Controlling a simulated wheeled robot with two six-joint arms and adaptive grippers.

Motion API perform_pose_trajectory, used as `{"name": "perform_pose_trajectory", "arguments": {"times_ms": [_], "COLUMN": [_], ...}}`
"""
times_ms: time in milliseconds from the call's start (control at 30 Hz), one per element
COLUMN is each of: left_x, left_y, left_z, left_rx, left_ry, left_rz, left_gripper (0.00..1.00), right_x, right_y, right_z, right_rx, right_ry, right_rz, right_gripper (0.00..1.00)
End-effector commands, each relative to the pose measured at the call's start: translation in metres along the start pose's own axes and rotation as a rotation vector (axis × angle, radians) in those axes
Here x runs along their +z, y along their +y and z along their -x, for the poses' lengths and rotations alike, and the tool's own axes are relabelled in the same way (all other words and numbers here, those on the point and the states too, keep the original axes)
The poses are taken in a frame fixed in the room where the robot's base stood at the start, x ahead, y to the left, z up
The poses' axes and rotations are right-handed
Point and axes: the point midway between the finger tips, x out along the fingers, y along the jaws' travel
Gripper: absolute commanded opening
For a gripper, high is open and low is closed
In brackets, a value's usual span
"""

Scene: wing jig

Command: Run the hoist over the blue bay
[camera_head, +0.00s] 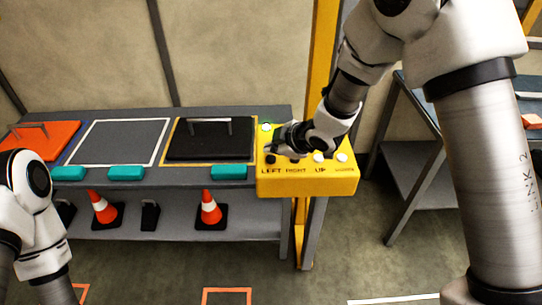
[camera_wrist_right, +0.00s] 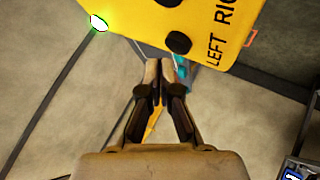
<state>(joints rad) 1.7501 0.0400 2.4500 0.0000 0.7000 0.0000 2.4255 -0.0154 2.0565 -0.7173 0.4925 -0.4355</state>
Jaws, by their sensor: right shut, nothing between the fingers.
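The yellow control box (camera_head: 305,181) carries the labels LEFT, RIGHT, UP and a fourth I cannot read. Its LEFT button (camera_wrist_right: 178,42) is black, and a second black button (camera_wrist_right: 168,2) shows beside RIGHT. The UP button (camera_head: 318,157) is white. My right gripper (camera_wrist_right: 160,66) is shut and empty, its tips close to the LEFT button; I cannot tell whether they touch. A blue edge (camera_head: 72,147) shows beside the orange panel (camera_head: 45,137), which covers most of that bay. The hoist is not recognisable in view. My left gripper is out of view.
A bare white-outlined bay (camera_head: 118,141) and a black panel (camera_head: 208,139) in a yellow-outlined bay share the bench. A green light (camera_head: 266,126) is lit on the box. Traffic cones (camera_head: 208,208) stand on the shelf below. A yellow post (camera_head: 323,60) rises behind.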

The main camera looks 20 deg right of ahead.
Motion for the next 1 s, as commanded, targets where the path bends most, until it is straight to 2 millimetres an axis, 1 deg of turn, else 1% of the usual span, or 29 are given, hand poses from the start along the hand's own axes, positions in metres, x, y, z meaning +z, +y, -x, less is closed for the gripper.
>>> {"name": "perform_pose_trajectory", "arguments": {"times_ms": [133,533,600,1000], "left_x": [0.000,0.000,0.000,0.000], "left_y": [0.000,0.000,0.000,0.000], "left_z": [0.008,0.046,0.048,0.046], "left_rx": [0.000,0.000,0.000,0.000], "left_ry": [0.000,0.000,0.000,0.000], "left_rz": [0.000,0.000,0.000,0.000], "left_gripper": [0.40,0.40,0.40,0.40], "right_x": [-0.005,-0.025,-0.026,-0.025], "right_y": [0.005,0.025,0.026,0.025], "right_z": [0.006,0.035,0.036,0.035], "right_rx": [0.000,0.000,0.000,0.000], "right_ry": [0.000,0.000,0.000,0.000], "right_rz": [0.000,0.000,0.000,0.000], "right_gripper": [0.00,0.00,0.00,0.00]}}
